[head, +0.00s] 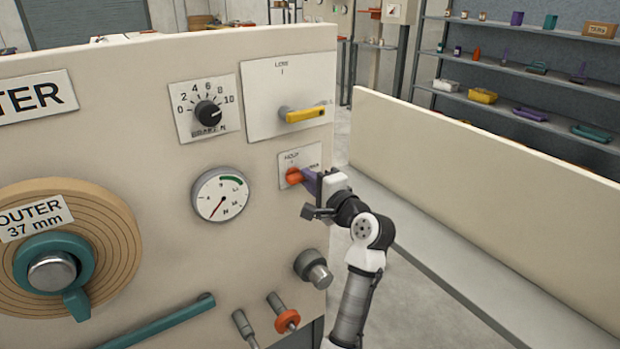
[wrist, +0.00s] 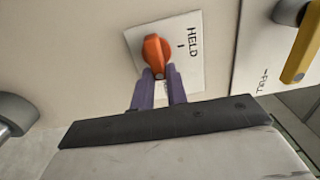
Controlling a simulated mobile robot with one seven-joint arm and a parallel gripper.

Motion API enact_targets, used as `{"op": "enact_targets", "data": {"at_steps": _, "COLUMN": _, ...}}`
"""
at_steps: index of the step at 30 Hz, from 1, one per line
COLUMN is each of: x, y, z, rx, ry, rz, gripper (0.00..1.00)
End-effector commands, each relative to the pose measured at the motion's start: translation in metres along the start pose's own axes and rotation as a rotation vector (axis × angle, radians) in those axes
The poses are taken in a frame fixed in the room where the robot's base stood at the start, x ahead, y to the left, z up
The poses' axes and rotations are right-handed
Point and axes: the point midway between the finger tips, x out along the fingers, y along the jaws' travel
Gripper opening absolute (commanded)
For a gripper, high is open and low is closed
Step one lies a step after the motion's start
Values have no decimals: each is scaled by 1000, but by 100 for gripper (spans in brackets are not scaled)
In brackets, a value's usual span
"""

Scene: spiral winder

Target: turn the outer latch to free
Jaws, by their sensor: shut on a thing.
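The orange latch knob (head: 294,176) sits on a small white plate (head: 287,160) at the right edge of the cream panel, whose sign ends in "TER". In the wrist view the orange knob (wrist: 155,52) is beside the word HELD and a short mark. A second label to the knob's right in the head view is too small to read. My gripper (head: 307,180) comes from the right. Its purple fingers (wrist: 159,80) are shut on the near end of the knob, one on each side. The fingertips hide part of that end.
A yellow handle (head: 303,115) on a larger plate is just above. A dial gauge (head: 221,195) and a black knob (head: 207,113) are to the left. A grey round knob (head: 313,268) protrudes below. A low cream wall (head: 480,165) stands right of my arm.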

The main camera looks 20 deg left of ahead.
Motion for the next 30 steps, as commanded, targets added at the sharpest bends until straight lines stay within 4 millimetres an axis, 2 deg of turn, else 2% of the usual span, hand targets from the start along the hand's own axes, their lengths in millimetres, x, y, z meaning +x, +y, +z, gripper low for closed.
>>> {"op": "enact_targets", "data": {"at_steps": 9, "x": 0, "y": 1, "z": -1, "rx": 4, "ry": 1, "rz": 2, "gripper": 0}}
{"op": "enact_targets", "data": {"at_steps": 10, "x": 0, "y": 1, "z": -1, "rx": 4, "ry": 1, "rz": 2, "gripper": 16}}
{"op": "enact_targets", "data": {"at_steps": 15, "x": 0, "y": 1, "z": 0, "rx": 3, "ry": 1, "rz": 1, "gripper": 36}}
{"op": "enact_targets", "data": {"at_steps": 25, "x": -4, "y": 1, "z": 0, "rx": 1, "ry": 1, "rz": -1, "gripper": 36}}
{"op": "enact_targets", "data": {"at_steps": 30, "x": -27, "y": 3, "z": -2, "rx": -1, "ry": 5, "rz": -1, "gripper": 36}}
